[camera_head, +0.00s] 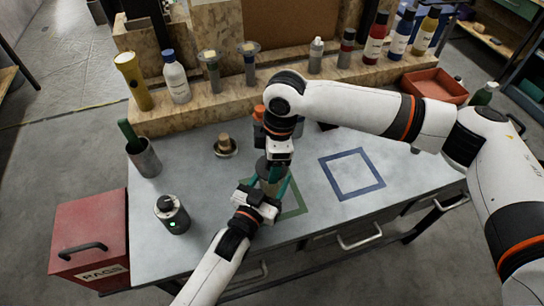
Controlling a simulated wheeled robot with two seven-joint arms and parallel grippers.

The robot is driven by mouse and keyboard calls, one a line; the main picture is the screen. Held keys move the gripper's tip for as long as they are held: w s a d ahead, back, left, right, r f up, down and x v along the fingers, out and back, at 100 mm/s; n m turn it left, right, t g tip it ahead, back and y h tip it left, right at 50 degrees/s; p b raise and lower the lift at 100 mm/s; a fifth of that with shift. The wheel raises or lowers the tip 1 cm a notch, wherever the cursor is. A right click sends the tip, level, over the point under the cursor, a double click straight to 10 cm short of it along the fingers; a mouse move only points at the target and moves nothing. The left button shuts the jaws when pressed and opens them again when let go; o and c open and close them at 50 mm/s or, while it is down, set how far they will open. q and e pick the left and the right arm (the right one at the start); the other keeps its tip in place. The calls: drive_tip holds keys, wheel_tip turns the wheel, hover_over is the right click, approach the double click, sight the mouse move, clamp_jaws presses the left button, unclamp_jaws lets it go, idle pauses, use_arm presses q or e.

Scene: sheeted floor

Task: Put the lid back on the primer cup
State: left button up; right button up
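A small grey cup-like thing (267,169), likely the primer cup, stands over the green square outline (297,207) on the table. My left gripper (268,178) reaches it from the front, with its teal fingers on either side; whether they press on it cannot be told. My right gripper (279,164) points down just above the same spot, and its fingertips are hidden or too small to read. The lid cannot be made out for certain; it may be under my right gripper.
A dark canister with a green light (172,214) and a grey holder with a green handle (144,157) stand at left. A blue square outline (352,174) on the right is bare. Bottles (375,38) line the back ledge. A red bin (435,85) sits at back right.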

drive_tip(key=shift+f, duration=0.25)
drive_tip(key=o, duration=1)
drive_tip(key=r, duration=0.4)
drive_tip(key=d+r, duration=0.1)
drive_tip(key=r, duration=0.7)
drive_tip(key=shift+w+d, duration=0.1)
drive_tip(key=shift+d, duration=0.15)
drive_tip(key=shift+f, duration=0.1)
use_arm(q)
drive_tip(key=o, duration=1.4)
drive_tip(key=shift+o, duration=0.2)
